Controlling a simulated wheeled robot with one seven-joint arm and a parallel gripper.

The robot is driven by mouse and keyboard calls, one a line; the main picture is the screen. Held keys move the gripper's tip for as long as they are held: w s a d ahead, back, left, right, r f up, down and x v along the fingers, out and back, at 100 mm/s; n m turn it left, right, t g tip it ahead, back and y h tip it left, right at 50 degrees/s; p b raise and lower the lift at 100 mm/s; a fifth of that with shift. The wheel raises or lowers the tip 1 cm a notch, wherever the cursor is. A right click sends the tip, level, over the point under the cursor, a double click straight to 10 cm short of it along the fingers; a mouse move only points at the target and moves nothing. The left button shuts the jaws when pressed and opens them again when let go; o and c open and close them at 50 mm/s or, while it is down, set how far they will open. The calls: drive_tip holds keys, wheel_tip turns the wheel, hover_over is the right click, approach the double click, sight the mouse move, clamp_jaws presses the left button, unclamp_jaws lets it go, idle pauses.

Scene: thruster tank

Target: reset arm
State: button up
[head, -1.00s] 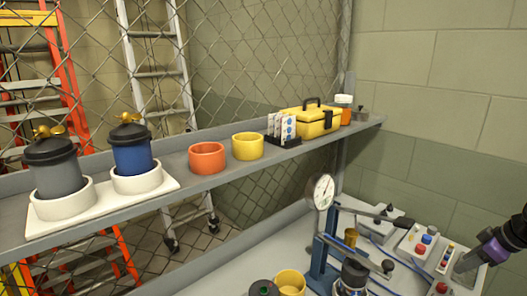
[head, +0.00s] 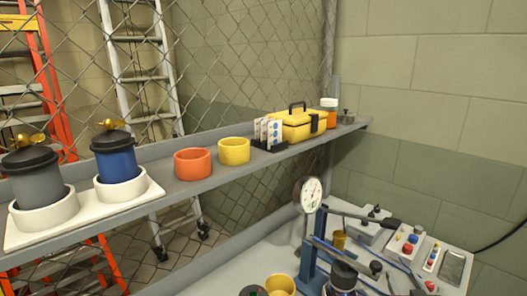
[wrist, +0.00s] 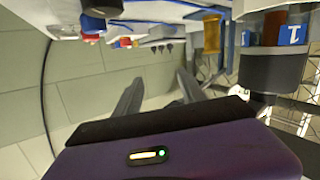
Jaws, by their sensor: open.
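My gripper (wrist: 158,92) shows in the wrist view with its two dark fingers spread apart and nothing between them. It is not in the head view. In the wrist view the bench items appear upside down along the top edge, beyond the fingers. A dark cylinder with a blue label (wrist: 272,68) is close to the right of my gripper, apart from the fingers as far as I can tell.
A shelf (head: 215,190) holds grey (head: 40,190) and blue (head: 116,165) thruster canisters, orange (head: 193,164) and yellow (head: 234,151) rings, and a yellow toolbox (head: 298,124). Below, the bench carries a gauge press (head: 308,240) and control boxes (head: 408,245). A mesh fence (head: 240,60) stands behind.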

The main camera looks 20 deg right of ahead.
drive_tip(key=s+a+r+n+y, duration=0.1)
drive_tip(key=s+a+y, duration=0.2)
drive_tip(key=s+a, duration=0.7)
drive_tip(key=s+a+n+t+y, duration=0.1)
drive_tip(key=s+a+n+y, duration=0.1)
drive_tip(key=s+a, duration=0.8)
drive_tip(key=s+a+r+n+y, duration=0.1)
drive_tip(key=s+a+n+y, duration=0.1)
drive_tip(key=s+a, duration=0.9)
drive_tip(key=a+y, duration=0.1)
drive_tip(key=a, duration=0.1)
drive_tip(key=shift+a+r+y, duration=0.35)
drive_tip(key=shift+a+y, duration=0.05)
drive_tip(key=shift+s, duration=0.1)
